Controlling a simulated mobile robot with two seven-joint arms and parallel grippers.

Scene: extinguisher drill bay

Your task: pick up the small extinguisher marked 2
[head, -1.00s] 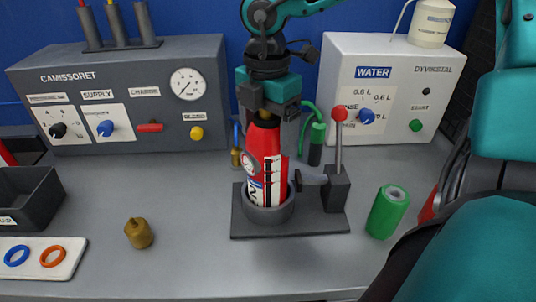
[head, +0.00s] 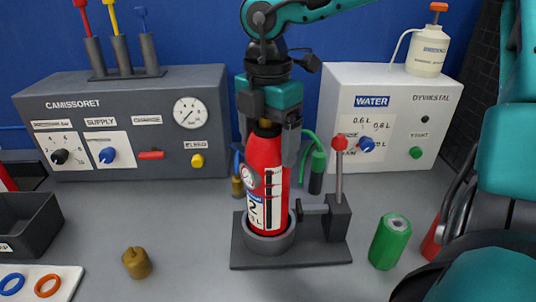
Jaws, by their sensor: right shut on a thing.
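The small red extinguisher (head: 266,178) stands upright in the round grey cup of a dark stand (head: 240,258). Its white label with a 2 and a small gauge face me. My right gripper (head: 266,125) comes down from above and is shut on the extinguisher's top, with a finger on each side. The fingers and wrist hide the valve and handle. The lower end is hidden by the cup's rim. My left gripper is not in view.
A post with a red knob (head: 340,142) and a lever stands on the stand's right side. A green cylinder (head: 390,241) is to the right, a brass weight (head: 137,262) to the left. A grey console (head: 100,90) and a white water box (head: 440,110) stand behind.

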